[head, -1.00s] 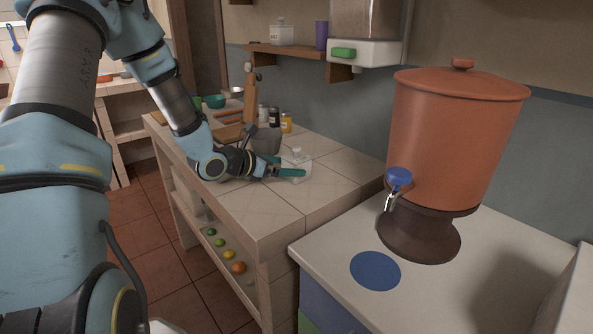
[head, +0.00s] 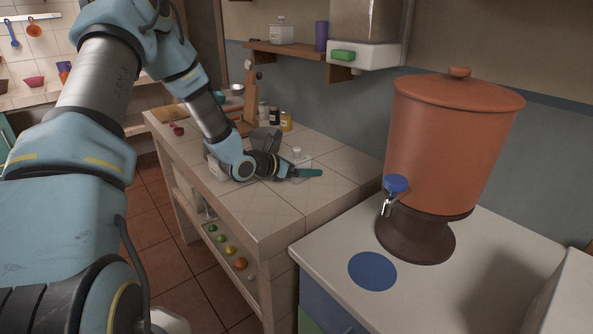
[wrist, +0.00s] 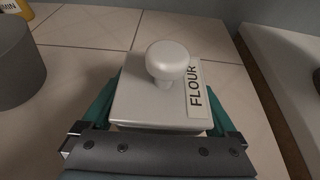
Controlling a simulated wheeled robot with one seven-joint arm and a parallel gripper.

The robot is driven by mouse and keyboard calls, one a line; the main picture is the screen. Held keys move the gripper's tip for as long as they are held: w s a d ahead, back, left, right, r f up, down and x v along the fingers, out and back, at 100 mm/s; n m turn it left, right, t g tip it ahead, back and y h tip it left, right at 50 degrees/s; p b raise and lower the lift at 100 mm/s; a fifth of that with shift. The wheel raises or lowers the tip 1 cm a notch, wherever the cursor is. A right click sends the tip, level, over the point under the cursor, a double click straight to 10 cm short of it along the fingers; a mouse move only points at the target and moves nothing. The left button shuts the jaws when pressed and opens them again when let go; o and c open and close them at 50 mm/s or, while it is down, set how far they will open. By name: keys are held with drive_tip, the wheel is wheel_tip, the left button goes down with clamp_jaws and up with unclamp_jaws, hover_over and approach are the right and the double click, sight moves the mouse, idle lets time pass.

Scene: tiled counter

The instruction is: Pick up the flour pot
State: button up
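The flour pot is a pale square pot with a round knob on its lid and a FLOUR label, seen from above in the wrist view (wrist: 145,98). In the head view it (head: 297,155) stands on the tiled counter, mostly hidden behind my gripper (head: 308,171). The teal fingers of my gripper (wrist: 163,100) lie one on each side of the pot in the wrist view. They are spread about as wide as the pot, and I see no clear grip on it. The pot looks upright.
A grey container (wrist: 15,65) stands left of the pot in the wrist view. Small jars (head: 274,116) stand behind on the tiled counter (head: 255,205). A clay dispenser (head: 450,140) stands on the white counter at right. The tiles in front are clear.

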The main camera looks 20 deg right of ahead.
drive_tip(key=c, duration=1.3)
drive_tip(key=shift+r, duration=0.1)
drive_tip(key=shift+c, duration=0.2)
